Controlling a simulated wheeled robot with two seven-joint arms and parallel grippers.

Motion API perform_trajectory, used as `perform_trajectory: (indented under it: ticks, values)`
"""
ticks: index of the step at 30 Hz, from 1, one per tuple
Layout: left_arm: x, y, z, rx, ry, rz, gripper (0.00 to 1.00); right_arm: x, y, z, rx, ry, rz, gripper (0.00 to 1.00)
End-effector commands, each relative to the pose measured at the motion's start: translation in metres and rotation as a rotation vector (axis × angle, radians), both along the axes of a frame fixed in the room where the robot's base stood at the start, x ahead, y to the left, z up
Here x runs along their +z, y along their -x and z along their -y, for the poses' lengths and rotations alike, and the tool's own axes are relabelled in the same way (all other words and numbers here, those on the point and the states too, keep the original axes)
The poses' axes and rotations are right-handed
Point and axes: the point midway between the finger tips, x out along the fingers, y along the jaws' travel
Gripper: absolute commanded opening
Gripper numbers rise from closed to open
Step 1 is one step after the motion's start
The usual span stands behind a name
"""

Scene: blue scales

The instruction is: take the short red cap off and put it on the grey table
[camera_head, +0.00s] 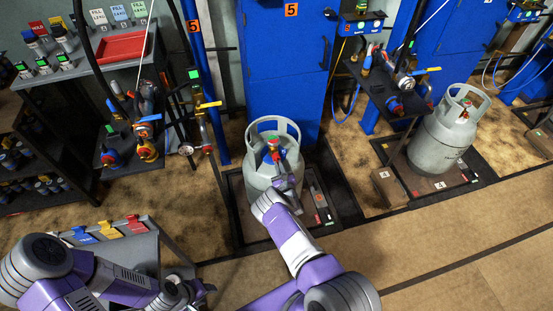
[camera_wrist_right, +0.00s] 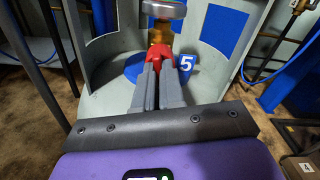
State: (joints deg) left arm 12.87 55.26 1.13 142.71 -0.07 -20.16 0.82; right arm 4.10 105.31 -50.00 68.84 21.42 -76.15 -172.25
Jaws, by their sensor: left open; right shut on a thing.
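The red cap (camera_wrist_right: 158,52) is on the side of the brass valve of a grey gas cylinder (camera_head: 262,178). My right gripper (camera_wrist_right: 158,68) is shut on it; the fingers hide part of it. In the head view the right gripper (camera_head: 284,180) reaches into the cylinder's collar, and the red of the valve (camera_head: 273,155) shows just beyond it. My left gripper (camera_head: 192,292) is open and empty at the lower left, close to a grey table (camera_head: 165,248) with blue, yellow and red holders. Another grey table (camera_head: 75,74) stands at the upper left with a red tray.
Hoses and gauges (camera_head: 150,125) hang to the left. A second cylinder (camera_head: 442,135) stands at the right. The floor at the lower right is clear.

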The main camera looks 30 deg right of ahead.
Motion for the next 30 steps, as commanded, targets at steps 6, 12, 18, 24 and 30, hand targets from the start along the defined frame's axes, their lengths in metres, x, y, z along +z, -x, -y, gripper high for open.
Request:
perform_trajectory:
  ticks: [6,12,18,24,30]
  values:
    - [-0.0001,0.0,-0.0001,0.0,0.0,0.0,0.43,-0.0022,0.0012,-0.0024,0.007,0.154,-0.041,0.0]
    - [-0.0001,0.0,-0.0001,0.0,0.0,0.0,0.43,-0.0011,0.0014,0.0,0.0,0.223,-0.057,0.0]
    - [-0.0001,0.0,-0.0001,0.0,0.0,0.0,0.43,-0.0007,0.0013,0.0007,-0.002,0.226,-0.057,0.0]
    - [-0.0001,0.0,0.0,0.0,0.0,0.0,0.43,-0.0006,0.0012,0.0004,-0.002,0.224,-0.056,0.31]
    - [-0.0001,0.0,0.0,0.0,0.0,0.0,0.43,-0.0002,0.0008,0.0001,0.0,0.224,-0.055,0.38]
